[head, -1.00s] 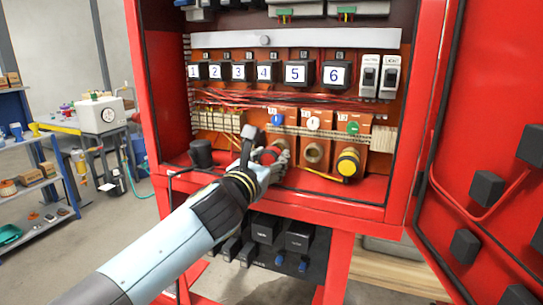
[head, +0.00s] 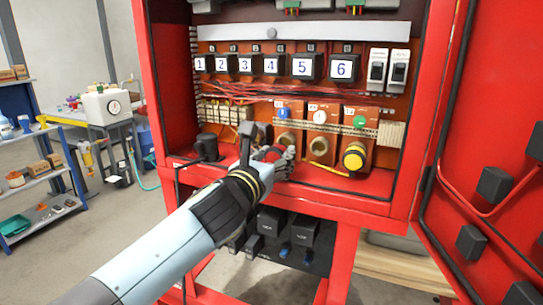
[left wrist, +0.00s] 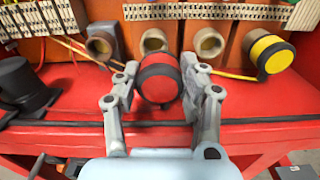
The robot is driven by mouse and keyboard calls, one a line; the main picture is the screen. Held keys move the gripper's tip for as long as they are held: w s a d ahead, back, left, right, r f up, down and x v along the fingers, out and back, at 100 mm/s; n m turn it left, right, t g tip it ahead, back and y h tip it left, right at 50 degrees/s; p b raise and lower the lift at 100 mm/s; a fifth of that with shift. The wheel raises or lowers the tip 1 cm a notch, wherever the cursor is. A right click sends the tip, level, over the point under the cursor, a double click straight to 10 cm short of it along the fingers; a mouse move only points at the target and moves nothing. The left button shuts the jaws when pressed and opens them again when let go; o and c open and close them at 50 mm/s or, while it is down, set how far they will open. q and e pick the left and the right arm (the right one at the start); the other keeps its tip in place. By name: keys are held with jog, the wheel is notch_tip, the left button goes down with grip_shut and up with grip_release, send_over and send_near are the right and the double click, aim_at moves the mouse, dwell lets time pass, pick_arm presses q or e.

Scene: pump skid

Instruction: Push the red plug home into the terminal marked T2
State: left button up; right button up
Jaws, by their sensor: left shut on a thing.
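The red plug (head: 272,153), with a dark band, is between the fingers of my left gripper (head: 281,163). In the left wrist view the red plug (left wrist: 160,80) shows between the two grey fingers (left wrist: 160,95), which are shut on it. It is held in front of and below the sockets, apart from them. The socket under the blue-marked label (head: 290,138) and the socket under the white-marked label (head: 319,148) are empty. The label lettering is too small to read, so I cannot tell which is T2. My right gripper is not in view.
A yellow plug (head: 354,156) sits under the green-marked label, with a yellow cable beside it. A black cylinder (head: 207,147) stands on the left of the red cabinet floor. The front lip (head: 340,190) runs below the plug. The open red door (head: 495,120) is at right.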

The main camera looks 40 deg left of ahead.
pick_arm(q)
jog(key=d+n, duration=0.1)
jog(key=d, duration=0.2)
jog(key=d+n+p, duration=0.1)
jog(key=d, duration=0.2)
jog(key=shift+w+d+r, duration=0.15)
jog(key=shift+w+d, duration=0.05)
jog(key=shift+d+r+n, duration=0.1)
jog(key=shift+d+n, duration=0.2)
jog(key=shift+d, duration=0.15)
jog(key=shift+x, duration=1.2)
jog(key=shift+w+a, duration=0.1)
jog(key=shift+w, duration=0.05)
jog(key=shift+x, duration=1.6)
